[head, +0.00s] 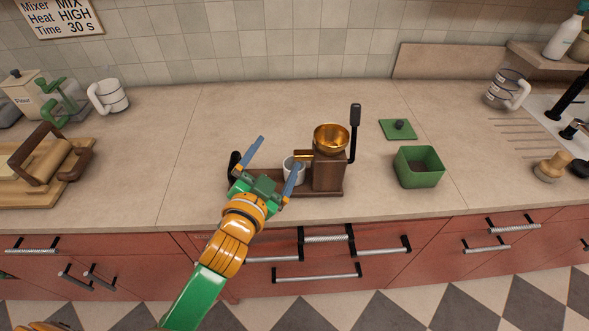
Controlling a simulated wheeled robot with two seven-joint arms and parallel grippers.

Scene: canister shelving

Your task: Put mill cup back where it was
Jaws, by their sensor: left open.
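The mill (327,172) stands on the counter, with a brown wooden body, a brass bowl (332,138) on top and a black crank at its right. A small white cup (293,168) stands at the mill's left side, apparently on its base and under the brass spout. My left gripper (274,162) is open, with its fingers pointing away from me. Its right finger crosses in front of the cup and hides part of it. I cannot tell whether it touches the cup. A black rounded part (235,163) shows behind the gripper's left side. My right gripper is not in view.
A green open box (418,168) and its green lid (398,129) are right of the mill. A wooden board (40,185) with a roller lies at left. The counter behind the mill is clear.

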